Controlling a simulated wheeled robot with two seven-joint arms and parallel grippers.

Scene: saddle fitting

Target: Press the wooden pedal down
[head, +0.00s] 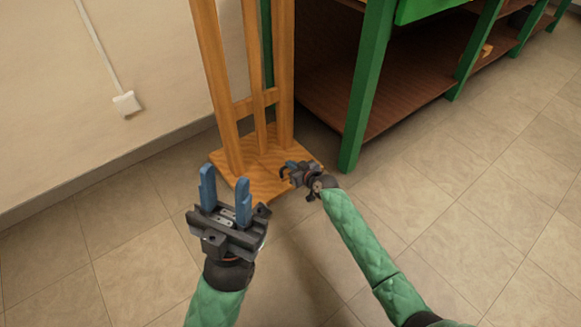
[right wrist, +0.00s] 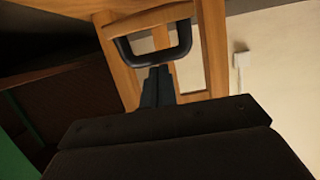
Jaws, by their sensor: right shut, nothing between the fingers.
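A wooden stand (head: 234,95) with upright posts and a crossbar rises from a flat wooden base (head: 258,160) on the floor. I cannot tell a separate pedal apart from this base. My right gripper (head: 285,171) is low at the right edge of the base, its fingers small and partly hidden. In the right wrist view its shut, empty fingers (right wrist: 160,72) point at a dark curved loop (right wrist: 122,48), with the wooden frame (right wrist: 213,45) behind. I cannot tell whether they touch the loop.
A green-framed shelf unit (head: 368,85) with brown boards (head: 400,100) stands right behind the stand; its near leg is close to my right gripper. A wall (head: 60,110) with a white socket box (head: 127,103) is at left. Tiled floor (head: 480,200) is clear at right.

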